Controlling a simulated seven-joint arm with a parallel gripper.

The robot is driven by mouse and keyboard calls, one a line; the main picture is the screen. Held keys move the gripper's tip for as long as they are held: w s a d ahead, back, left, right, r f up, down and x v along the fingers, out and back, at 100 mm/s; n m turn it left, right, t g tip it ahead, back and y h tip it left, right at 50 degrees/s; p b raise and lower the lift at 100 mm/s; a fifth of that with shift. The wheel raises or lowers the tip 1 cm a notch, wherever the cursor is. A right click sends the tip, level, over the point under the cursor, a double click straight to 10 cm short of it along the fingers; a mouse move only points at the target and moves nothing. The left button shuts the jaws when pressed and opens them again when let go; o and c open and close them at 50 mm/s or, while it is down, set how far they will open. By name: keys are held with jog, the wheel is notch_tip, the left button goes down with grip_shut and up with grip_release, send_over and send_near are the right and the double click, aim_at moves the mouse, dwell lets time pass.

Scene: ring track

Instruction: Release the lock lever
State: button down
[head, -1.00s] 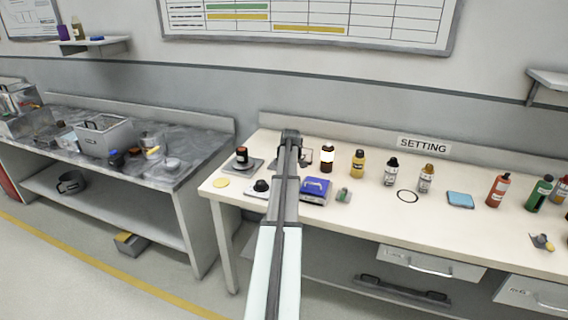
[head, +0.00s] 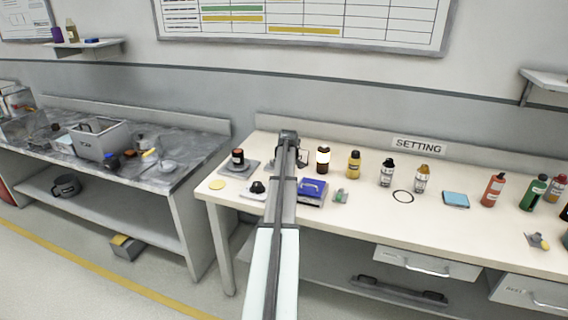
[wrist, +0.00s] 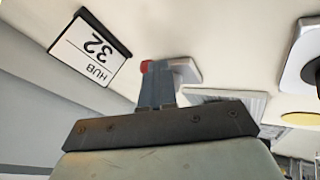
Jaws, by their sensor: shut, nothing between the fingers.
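In the wrist view my gripper (wrist: 158,72) is shut and empty, its narrow fingers pointing away from the camera. A small red rounded part (wrist: 146,66) shows just left of the fingertips, partly hidden by them. A grey block (wrist: 185,69) shows just right of them. The red part may be the lock lever's end, but I cannot tell, nor whether the fingers touch it. In the head view my arm covers my gripper and whatever lies at its tip.
A HUB 32 sign (wrist: 90,47) stands left of my fingers in the wrist view. On the bench (head: 355,211), a blue box (head: 312,188) lies right of my arm. A black jar (head: 238,157) on a grey plate stands left. Several bottles stand farther right.

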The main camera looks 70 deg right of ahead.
jog(key=shift+a, duration=0.4)
jog(key=a, duration=0.3)
jog(key=shift+r, duration=0.3)
jog(key=s+v, duration=0.1)
jog(key=v, duration=0.9)
jog(key=shift+d, duration=0.3)
